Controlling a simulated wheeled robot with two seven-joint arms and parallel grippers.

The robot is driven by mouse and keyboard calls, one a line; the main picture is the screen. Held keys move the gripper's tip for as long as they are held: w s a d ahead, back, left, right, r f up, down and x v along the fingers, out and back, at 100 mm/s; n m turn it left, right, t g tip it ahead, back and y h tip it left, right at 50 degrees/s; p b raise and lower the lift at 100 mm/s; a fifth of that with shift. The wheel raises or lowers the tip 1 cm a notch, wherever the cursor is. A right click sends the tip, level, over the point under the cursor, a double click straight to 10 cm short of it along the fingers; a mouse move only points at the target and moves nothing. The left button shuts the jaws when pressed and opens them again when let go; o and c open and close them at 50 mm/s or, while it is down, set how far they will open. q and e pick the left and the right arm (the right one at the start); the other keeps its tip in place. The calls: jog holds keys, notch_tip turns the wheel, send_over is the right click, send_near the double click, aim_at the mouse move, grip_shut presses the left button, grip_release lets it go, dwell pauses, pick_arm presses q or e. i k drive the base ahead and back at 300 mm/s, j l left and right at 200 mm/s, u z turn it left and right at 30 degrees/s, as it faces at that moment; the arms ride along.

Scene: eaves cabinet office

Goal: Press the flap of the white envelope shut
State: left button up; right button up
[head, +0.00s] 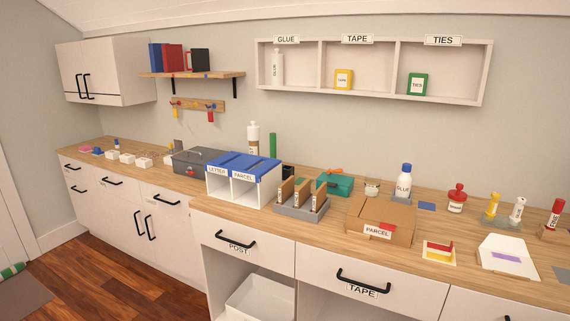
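A white envelope (495,266) lies on the wooden counter at the right, near the front edge. A purple strip (507,257) shows across its middle. Its upper part narrows toward the back like an open flap (501,243), but how far it stands up is hard to tell from here. Neither of my grippers is in view.
Left of the envelope are a yellow and red card (439,251) and a brown parcel box (381,220). Behind it stand a yellow stamp (491,207), a white one (516,212) and a red-capped jar (456,199). A red bottle (554,215) is further right.

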aim_at(515, 246)
jog(key=z, duration=1.45)
jog(key=j+z, duration=0.15)
jog(key=z, duration=0.35)
jog(key=j+z, duration=0.15)
jog(key=z, duration=0.3)
